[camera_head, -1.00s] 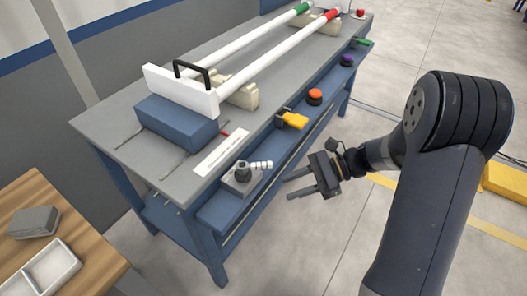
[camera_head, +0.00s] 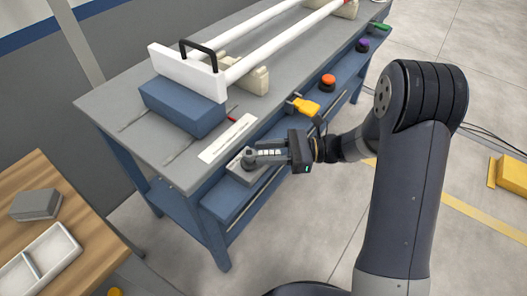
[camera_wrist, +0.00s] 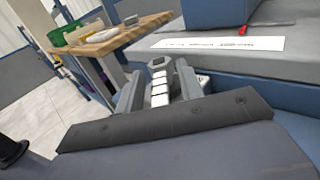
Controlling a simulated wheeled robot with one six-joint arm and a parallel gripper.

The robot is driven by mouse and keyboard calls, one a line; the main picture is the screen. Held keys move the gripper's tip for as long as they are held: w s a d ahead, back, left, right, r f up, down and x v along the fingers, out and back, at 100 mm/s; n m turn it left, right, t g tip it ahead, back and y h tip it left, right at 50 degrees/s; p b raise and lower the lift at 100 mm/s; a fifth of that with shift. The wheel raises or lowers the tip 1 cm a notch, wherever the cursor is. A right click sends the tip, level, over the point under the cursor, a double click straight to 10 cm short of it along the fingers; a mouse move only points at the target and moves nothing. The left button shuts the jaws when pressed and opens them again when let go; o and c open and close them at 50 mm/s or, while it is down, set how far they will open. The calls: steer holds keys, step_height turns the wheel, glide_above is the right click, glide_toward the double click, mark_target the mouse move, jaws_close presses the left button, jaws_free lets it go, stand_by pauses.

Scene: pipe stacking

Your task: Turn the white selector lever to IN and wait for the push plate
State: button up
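The white selector lever (camera_head: 268,153) points right from its dark round hub (camera_head: 249,160) on a grey base at the front edge of the blue bench. It also shows in the wrist view (camera_wrist: 160,92). My gripper (camera_head: 268,153) is at the lever. In the wrist view its fingers (camera_wrist: 158,88) stand one on each side of the lever, apart, with small gaps. No IN marking is readable. The white push plate (camera_head: 170,68) with a black handle (camera_head: 200,47) stands upright behind the blue block, at the near ends of two white pipes.
A blue block (camera_head: 182,105) and a white label strip (camera_head: 228,138) lie on the bench top (camera_head: 130,93). A yellow lever (camera_head: 305,106), an orange button (camera_head: 328,82) and a purple knob (camera_head: 362,45) line the front ledge. A wooden table (camera_head: 50,195) stands at the lower left.

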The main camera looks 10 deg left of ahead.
steer(key=shift+s+a, duration=0.15)
steer(key=shift+a, duration=0.4)
jaws_close()
